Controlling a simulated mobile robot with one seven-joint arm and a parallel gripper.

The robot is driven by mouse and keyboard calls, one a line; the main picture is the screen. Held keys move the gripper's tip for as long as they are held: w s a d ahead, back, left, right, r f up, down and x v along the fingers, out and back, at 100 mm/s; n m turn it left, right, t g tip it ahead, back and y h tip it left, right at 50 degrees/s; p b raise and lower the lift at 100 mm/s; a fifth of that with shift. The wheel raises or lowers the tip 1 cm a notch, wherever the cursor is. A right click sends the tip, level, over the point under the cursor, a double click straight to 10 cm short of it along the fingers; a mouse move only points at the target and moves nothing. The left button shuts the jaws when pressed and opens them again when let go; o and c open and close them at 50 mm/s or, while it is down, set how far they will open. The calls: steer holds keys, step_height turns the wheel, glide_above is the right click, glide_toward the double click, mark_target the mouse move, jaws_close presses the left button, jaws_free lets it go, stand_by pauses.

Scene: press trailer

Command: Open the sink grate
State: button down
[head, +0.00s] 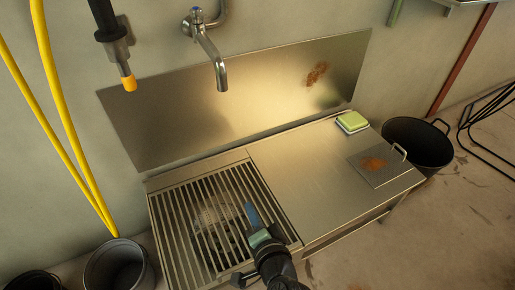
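The sink grate (180,218) is a panel of parallel metal bars. It lies flat over the sink at the left end of the steel counter, and something pale shows below its bars. A dark handle-like piece (240,278) shows at its front edge, close to my arm. My gripper (251,212) is over the right part of the grate, with a blue finger part pointing toward the back. I cannot tell whether it touches the bars or whether its fingers are apart. My arm hides the front right corner of the grate.
A faucet (209,55) hangs from the wall above the sink. A green-yellow sponge (351,122) and a stained plate with a handle (378,165) lie on the counter's right half. Black buckets stand right (418,143) and left (119,266). Yellow hoses (62,110) hang at left.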

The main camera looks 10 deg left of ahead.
mark_target(239, 267)
steer(key=s+f+m+g, duration=0.1)
steer(key=s+f, duration=0.2)
steer(key=f, duration=0.1)
steer(key=s+a+f+m+g, duration=0.1)
steer(key=s+f, duration=0.2)
steer(key=f, duration=0.1)
steer(key=s+a+f+m, duration=0.1)
steer(key=s+f, duration=0.2)
steer(key=f, duration=0.2)
steer(key=shift+g+y+b, duration=0.35)
steer(key=shift+g+y, duration=0.05)
steer(key=w+a+r+p, duration=0.3)
steer(key=w+r+p, duration=0.1)
steer(key=r+p, duration=0.55)
steer(key=w+a+r+p, duration=0.2)
steer(key=w+r+p, duration=0.3)
steer(key=r+p, duration=0.45)
steer(key=w+a+r+b, duration=0.4)
steer(key=w+a, duration=0.3)
steer(key=w, duration=0.3)
steer(key=w+a+r+b, duration=0.5)
steer(key=w+a+r, duration=0.1)
steer(key=w, duration=0.4)
steer(key=shift+w+a+r, duration=0.25)
steer(key=shift+a+r, duration=0.1)
steer(key=shift+a, duration=0.45)
